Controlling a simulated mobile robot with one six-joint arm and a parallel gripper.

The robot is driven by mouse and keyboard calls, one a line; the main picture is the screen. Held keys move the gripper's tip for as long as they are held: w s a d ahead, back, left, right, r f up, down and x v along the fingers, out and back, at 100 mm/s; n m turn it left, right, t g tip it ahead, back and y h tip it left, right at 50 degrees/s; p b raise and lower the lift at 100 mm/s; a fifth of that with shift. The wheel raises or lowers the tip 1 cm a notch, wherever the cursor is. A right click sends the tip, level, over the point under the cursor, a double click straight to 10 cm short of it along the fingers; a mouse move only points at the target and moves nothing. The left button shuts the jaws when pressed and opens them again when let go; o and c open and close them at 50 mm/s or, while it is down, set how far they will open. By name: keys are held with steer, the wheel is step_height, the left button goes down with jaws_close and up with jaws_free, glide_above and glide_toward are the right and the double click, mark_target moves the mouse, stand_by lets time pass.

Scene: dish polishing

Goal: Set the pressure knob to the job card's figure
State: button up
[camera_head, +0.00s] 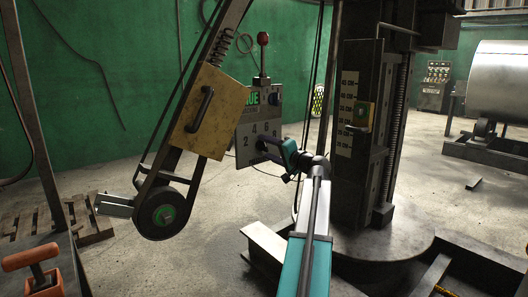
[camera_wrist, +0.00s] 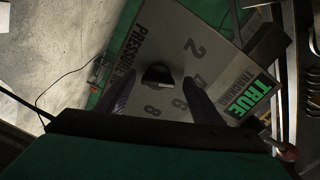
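The pressure knob (camera_wrist: 158,74) is a dark round knob on a grey panel (camera_wrist: 165,40) marked PRESSURE, with the figures 2, 4, 6 and 8 around it. It shows between the fingers of my gripper (camera_wrist: 161,98), which are apart, one on each side. I cannot tell whether they touch it or where the knob points. In the head view the same panel (camera_head: 244,158) stands beside the belt machine, with my gripper (camera_head: 268,147) in front of it, hiding the knob. I cannot make out a job card in either view.
A red-topped lever (camera_head: 263,38) rises above the panel. The belt machine's yellow cover (camera_head: 190,138) and wheel (camera_head: 152,224) stand left of it. A dark column with a centimetre scale (camera_head: 345,125) is to the right.

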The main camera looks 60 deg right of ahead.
steer(key=shift+s, duration=0.15)
steer(key=p+v, duration=0.1)
steer(key=v, duration=1.2)
steer(key=shift+s+a+p, duration=0.2)
steer(key=shift+p, duration=0.1)
